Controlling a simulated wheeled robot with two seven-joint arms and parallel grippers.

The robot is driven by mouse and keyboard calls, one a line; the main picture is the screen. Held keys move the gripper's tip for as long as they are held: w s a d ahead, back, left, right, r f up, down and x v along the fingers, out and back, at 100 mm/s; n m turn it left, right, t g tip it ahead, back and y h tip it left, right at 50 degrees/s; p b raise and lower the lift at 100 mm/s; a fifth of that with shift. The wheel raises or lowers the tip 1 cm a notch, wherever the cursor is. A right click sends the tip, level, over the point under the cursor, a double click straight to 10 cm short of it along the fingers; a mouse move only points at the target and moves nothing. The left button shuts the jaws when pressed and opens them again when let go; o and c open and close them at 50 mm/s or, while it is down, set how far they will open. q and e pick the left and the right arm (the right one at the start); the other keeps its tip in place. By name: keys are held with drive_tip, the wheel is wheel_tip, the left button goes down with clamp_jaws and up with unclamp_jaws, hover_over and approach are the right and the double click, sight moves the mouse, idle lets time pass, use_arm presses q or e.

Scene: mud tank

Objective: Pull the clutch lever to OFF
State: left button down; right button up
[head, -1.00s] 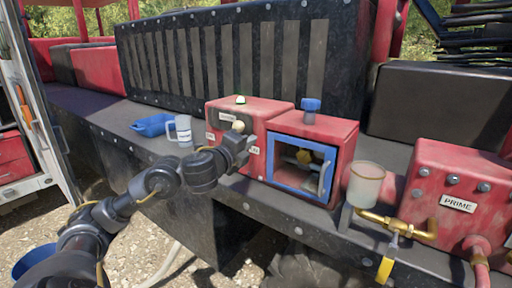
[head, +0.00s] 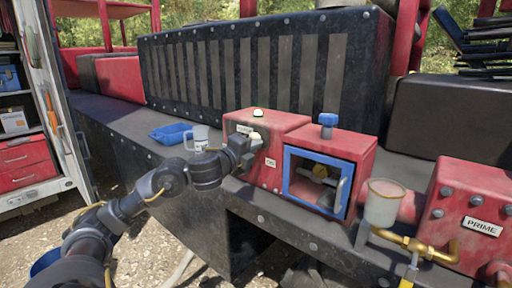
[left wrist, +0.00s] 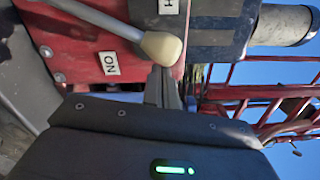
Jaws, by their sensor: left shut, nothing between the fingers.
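The clutch lever has a grey rod and a cream knob (left wrist: 162,47) in the left wrist view. The knob (head: 256,137) also shows in the head view, at the front of the red box (head: 262,173). A white label (left wrist: 110,64) beside the lever reads ON, turned in the wrist view. My left gripper (head: 250,150) is at the box's left front, close by the knob. Its fingers (left wrist: 163,88) are shut and empty, just beside the knob in the wrist view; I cannot tell whether they touch it. My right gripper is not in view.
To the right stand a blue-framed opening (head: 318,182) with a blue knob (head: 328,120) above it, a cup (head: 384,203) on brass piping, and a red PRIME box (head: 470,205).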

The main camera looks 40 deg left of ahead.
use_arm(q)
drive_tip(key=a+r+n+p, duration=0.2)
drive_tip(key=a+n+p, duration=0.3)
drive_tip(key=a+n, duration=0.4)
drive_tip(key=shift+s+a+r+n+g, duration=0.15)
drive_tip(key=shift+a+n+g, duration=0.15)
drive_tip(key=shift+a, duration=2.9)
